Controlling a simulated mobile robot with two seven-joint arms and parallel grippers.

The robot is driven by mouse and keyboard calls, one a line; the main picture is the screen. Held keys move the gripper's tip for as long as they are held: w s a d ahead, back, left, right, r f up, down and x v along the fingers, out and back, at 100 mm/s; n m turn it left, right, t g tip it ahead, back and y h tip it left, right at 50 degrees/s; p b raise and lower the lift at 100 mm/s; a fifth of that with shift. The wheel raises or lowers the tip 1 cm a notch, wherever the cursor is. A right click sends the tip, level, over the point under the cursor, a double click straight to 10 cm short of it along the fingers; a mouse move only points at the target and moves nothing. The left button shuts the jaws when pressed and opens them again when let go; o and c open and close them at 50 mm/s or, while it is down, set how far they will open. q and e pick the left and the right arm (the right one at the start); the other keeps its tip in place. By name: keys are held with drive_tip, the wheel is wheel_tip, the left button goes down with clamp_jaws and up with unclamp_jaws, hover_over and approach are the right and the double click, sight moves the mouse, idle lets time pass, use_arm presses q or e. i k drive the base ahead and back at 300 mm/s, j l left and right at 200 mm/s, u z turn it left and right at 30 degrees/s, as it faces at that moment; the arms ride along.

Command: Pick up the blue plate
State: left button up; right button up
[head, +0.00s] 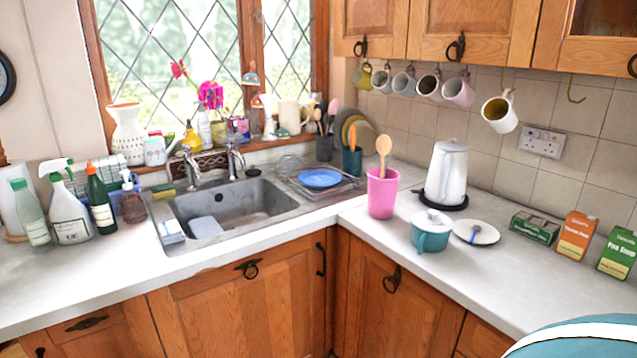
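A blue plate (320,178) lies flat on the metal drainer (338,190) at the right side of the sink. Nothing covers it. Neither my left nor my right gripper shows in the head view.
The sink (225,208) is left of the plate. A pink tumbler (382,193) with a wooden spoon, a teal pot (431,232) and a white kettle (446,172) stand to its right. Bottles (70,215) crowd the left. Mugs (499,112) hang under the cupboards. The front counter (150,275) is clear.

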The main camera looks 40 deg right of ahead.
sight(317, 179)
drive_tip(key=i+l, duration=0.2)
drive_tip(key=i, duration=0.25)
drive_tip(key=i+l+z, duration=0.1)
drive_tip(key=i+z, duration=0.6)
drive_tip(key=z, duration=0.2)
